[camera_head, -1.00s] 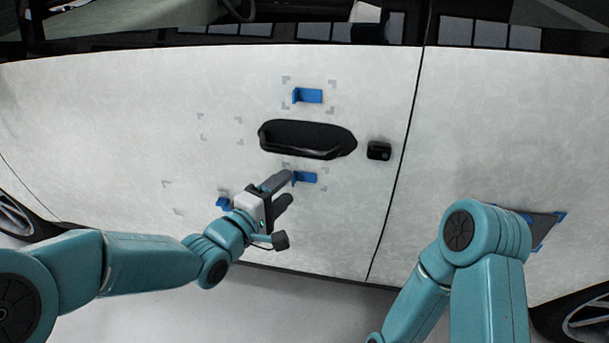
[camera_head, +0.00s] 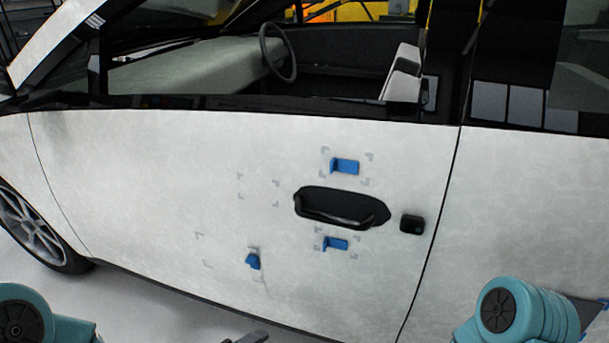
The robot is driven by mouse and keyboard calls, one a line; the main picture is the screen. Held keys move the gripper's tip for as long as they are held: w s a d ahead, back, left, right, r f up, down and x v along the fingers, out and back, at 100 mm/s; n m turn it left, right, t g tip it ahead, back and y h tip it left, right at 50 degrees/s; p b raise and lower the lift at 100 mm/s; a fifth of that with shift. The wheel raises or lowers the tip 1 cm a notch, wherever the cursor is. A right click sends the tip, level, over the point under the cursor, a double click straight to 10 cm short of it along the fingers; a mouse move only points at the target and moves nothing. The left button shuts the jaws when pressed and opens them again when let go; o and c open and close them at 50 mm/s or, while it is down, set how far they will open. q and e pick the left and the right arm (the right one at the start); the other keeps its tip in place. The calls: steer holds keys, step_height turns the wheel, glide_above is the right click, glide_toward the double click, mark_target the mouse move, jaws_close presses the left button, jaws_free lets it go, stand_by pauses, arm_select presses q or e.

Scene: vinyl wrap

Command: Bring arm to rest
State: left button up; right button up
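A white car door (camera_head: 150,190) fills the view, with a black handle (camera_head: 341,207) in its middle. Blue pieces sit on the door: one above the handle (camera_head: 345,166), one below it (camera_head: 335,243) and one at the lower left (camera_head: 253,261). Only a small dark part of my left gripper (camera_head: 250,338) shows at the bottom edge, well below the blue pieces and apart from them. Its fingers are mostly cut off, so its opening cannot be told. My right arm shows at the lower right, and its gripper is out of view.
A black square piece (camera_head: 411,224) is right of the handle. Grey corner marks are on the door. A dark patch with blue corners (camera_head: 588,308) is partly hidden behind my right arm. A front wheel (camera_head: 35,230) is at the left. The space before the door is clear.

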arm_select(q)
steer(key=s+a+f+m+g+y, duration=0.35)
steer(key=s+f+m+g, duration=0.6)
steer(key=s+f, duration=0.75)
step_height(320, 180, up, 20)
steer(key=w+m+p, duration=0.1)
steer(key=p, duration=2)
steer(key=shift+m+t+y, duration=0.25)
